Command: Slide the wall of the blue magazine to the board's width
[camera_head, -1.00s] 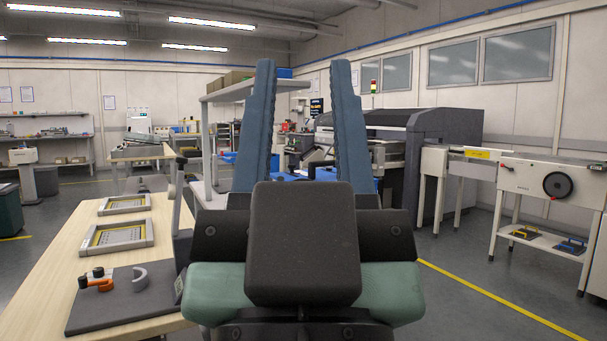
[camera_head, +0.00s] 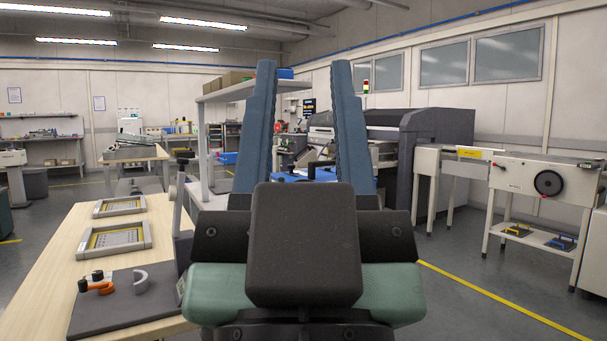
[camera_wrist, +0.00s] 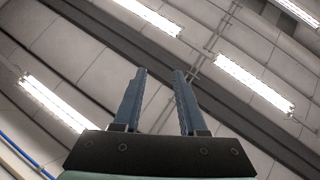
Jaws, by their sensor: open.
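My gripper (camera_head: 303,65) stands upright in front of the head camera, its two blue-grey fingers wide apart and nothing between them. In the wrist view my gripper (camera_wrist: 160,72) points up at the ceiling, open and empty. A blue surface (camera_head: 300,176) shows far behind the gap between the fingers, partly hidden by my gripper and wrist. I cannot tell whether it is the blue magazine. No movable magazine wall or board can be made out.
A wooden bench (camera_head: 62,262) is close on the left, with two frames (camera_head: 113,240) and a dark mat (camera_head: 158,308) holding small parts. A shelf unit (camera_head: 235,92) stands behind my gripper. A conveyor machine (camera_head: 545,182) is at right. Grey floor (camera_head: 440,300) is open at front right.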

